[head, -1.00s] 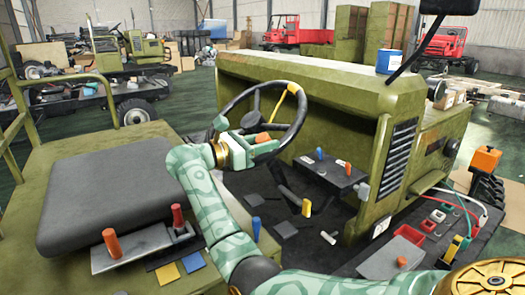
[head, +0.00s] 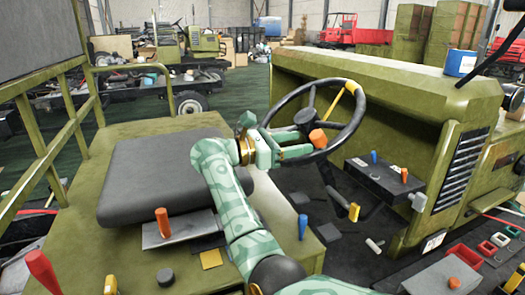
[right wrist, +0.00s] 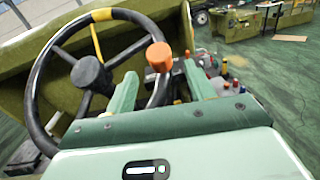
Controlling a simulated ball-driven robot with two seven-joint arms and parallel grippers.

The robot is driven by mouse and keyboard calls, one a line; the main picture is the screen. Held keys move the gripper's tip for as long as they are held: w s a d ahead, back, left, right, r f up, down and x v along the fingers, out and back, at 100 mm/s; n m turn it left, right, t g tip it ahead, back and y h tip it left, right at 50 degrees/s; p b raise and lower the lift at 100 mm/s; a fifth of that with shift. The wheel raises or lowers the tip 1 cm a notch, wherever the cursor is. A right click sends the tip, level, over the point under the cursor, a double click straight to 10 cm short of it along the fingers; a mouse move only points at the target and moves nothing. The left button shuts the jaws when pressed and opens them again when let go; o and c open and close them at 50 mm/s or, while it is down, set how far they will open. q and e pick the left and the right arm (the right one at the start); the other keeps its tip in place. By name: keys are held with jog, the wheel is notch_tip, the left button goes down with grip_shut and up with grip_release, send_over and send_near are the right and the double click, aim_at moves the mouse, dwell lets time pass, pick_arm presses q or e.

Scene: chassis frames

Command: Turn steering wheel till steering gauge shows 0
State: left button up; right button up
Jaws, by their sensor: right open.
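The black steering wheel (head: 347,135) has a yellow mark (head: 350,87) on its rim at the upper right and an orange knob (head: 318,138) on its near side. My right gripper (head: 305,146) is open beside the near rim, just left of the knob in the head view. In the right wrist view the wheel (right wrist: 36,90) fills the left. The orange knob (right wrist: 159,56) and part of the rim appear between the two open fingers (right wrist: 160,90); I cannot tell if they touch. I cannot make out a steering gauge. My left gripper is not in view.
A grey seat (head: 160,178) lies left of my right arm. A black lever box (head: 385,180) stands right of the wheel. The green hood (head: 385,90) is behind it. An orange lever (head: 162,222) and a red lever (head: 42,270) stand at the front left.

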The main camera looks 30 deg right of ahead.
jog(key=w+a+b, duration=0.1)
jog(key=a+b, duration=0.1)
jog(key=a, duration=0.8)
jog(key=shift+w, duration=0.4)
jog(key=shift+d+f, duration=0.1)
